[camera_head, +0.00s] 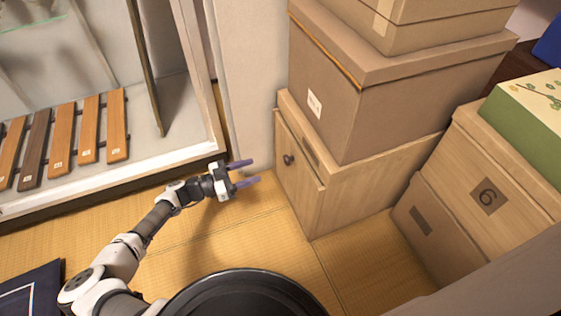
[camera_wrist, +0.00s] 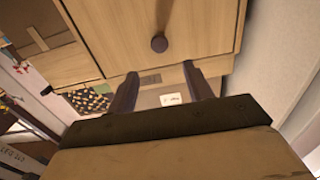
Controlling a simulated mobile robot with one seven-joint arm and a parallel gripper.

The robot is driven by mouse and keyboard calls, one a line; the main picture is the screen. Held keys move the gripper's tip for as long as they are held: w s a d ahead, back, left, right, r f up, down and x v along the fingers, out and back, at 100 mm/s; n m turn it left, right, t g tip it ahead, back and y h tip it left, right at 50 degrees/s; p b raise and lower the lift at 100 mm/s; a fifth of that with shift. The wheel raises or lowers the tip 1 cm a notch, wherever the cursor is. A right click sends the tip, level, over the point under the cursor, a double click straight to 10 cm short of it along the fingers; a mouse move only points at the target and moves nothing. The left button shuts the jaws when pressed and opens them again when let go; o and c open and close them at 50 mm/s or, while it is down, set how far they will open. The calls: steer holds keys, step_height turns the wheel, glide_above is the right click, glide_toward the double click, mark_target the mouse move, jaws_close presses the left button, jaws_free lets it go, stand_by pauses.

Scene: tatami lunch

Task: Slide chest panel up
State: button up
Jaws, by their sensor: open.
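The chest (camera_head: 365,180) is a light wooden box on the tatami, under stacked cardboard boxes. Its front panel (camera_head: 299,187) faces left in the head view and carries a round dark knob (camera_head: 288,159). The wrist view shows the panel (camera_wrist: 205,30) close up, with the knob (camera_wrist: 158,43) near the top centre. My gripper (camera_head: 254,170) is open and empty, to the left of the panel and apart from the knob in the head view. In the wrist view its two dark fingers (camera_wrist: 160,69) lie either side of the knob's line, with the knob beyond their tips.
Cardboard boxes (camera_head: 400,90) rest on the chest. A wooden box marked 6 (camera_head: 500,178) stands to the right. A pale wall post (camera_head: 250,90) rises behind my gripper. A glass-fronted case (camera_head: 160,160) with wooden slats (camera_head: 89,130) is at left. Tatami (camera_head: 270,230) before the chest is clear.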

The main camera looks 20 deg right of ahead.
steer(key=d+b, duration=0.2)
steer(key=d, duration=0.9)
steer(key=shift+w, duration=0.2)
jaws_close()
